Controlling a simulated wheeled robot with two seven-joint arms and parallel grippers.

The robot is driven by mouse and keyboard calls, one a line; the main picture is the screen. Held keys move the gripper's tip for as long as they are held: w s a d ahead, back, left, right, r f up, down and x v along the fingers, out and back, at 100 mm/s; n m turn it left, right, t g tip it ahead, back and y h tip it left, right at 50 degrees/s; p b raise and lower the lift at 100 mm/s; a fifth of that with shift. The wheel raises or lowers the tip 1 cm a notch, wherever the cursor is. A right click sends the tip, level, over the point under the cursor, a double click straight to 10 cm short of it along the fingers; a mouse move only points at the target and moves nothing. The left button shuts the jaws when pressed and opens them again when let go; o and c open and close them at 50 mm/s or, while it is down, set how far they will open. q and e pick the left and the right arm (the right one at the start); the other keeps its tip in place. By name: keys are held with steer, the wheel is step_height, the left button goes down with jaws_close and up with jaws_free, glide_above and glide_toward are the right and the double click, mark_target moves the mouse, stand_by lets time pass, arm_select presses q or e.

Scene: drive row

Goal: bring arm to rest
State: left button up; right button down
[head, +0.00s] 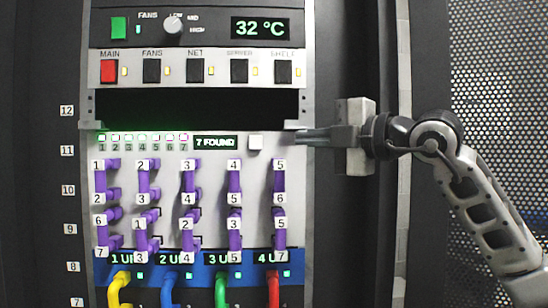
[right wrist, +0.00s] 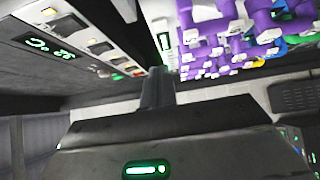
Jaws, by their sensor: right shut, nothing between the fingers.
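My right arm (head: 490,210) comes in from the right in the head view. I cannot tell whether the fingertips touch the panel. In the right wrist view the shut fingers (right wrist: 157,88) show beyond the dark gripper body, with the purple drive handles (right wrist: 215,30) to their upper right. My left gripper is not in view.
The rack panel reads "7 FOUND" (head: 214,142) above rows of numbered purple handles (head: 143,180). Yellow, blue, green and red cables (head: 273,288) hang below. Switches (head: 195,70) and a 32 °C display (head: 260,28) are above. A perforated panel (head: 500,60) stands at the right.

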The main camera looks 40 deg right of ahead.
steer(key=w+a+f+m+g+y+p, duration=0.1)
steer(key=w+a+f+g+y+p, duration=0.15)
steer(key=a+f+y, duration=1.25)
steer(key=s+a+f+m+t+h+p, duration=0.1)
steer(key=s+f+m+h, duration=0.1)
steer(key=f+m+h, duration=0.9)
steer(key=s+a+f+m+t+h+p, duration=0.1)
steer(key=s+f+m+h, duration=0.25)
steer(key=f, duration=1.35)
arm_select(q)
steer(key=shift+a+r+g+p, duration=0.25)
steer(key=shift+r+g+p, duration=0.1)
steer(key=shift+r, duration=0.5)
arm_select(e)
steer(key=s+a+f+m+g+h, duration=0.1)
steer(key=s+a+f+m+g, duration=0.2)
steer(key=s+a+f+g, duration=0.3)
steer(key=s+f, duration=0.5)
steer(key=f, duration=0.1)
steer(key=shift+s+f, duration=0.2)
steer(key=shift+f, duration=0.1)
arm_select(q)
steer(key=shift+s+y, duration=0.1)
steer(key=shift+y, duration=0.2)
